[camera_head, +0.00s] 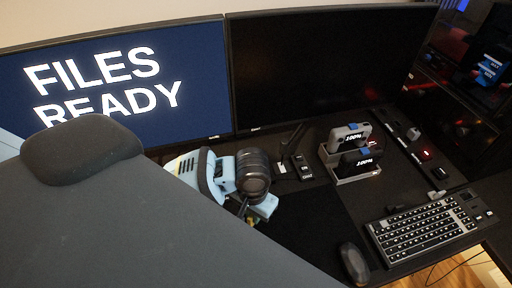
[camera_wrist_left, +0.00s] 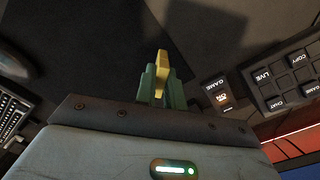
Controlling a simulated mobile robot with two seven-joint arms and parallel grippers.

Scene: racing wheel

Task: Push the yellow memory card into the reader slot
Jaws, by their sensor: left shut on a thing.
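The yellow memory card (camera_wrist_left: 162,62) stands between the two green fingers of my left gripper (camera_wrist_left: 162,84) in the left wrist view. The gripper is shut on the card, and the card's end sticks out past the fingertips over a dark surface. In the head view my left gripper (camera_head: 263,208) is low over the desk, partly behind a dark ribbed part of my arm; the card cannot be made out there. I cannot clearly pick out the reader slot in either view. My right gripper is not in view.
A large dark grey padded seat (camera_head: 150,220) fills the lower left. Behind are a lit monitor (camera_head: 190,75) and a dark one (camera_head: 320,65). A charging dock (camera_head: 357,175), keyboard (camera_head: 425,228) and mouse (camera_head: 354,263) stand right. A button pad (camera_wrist_left: 288,75) lies right of the fingers.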

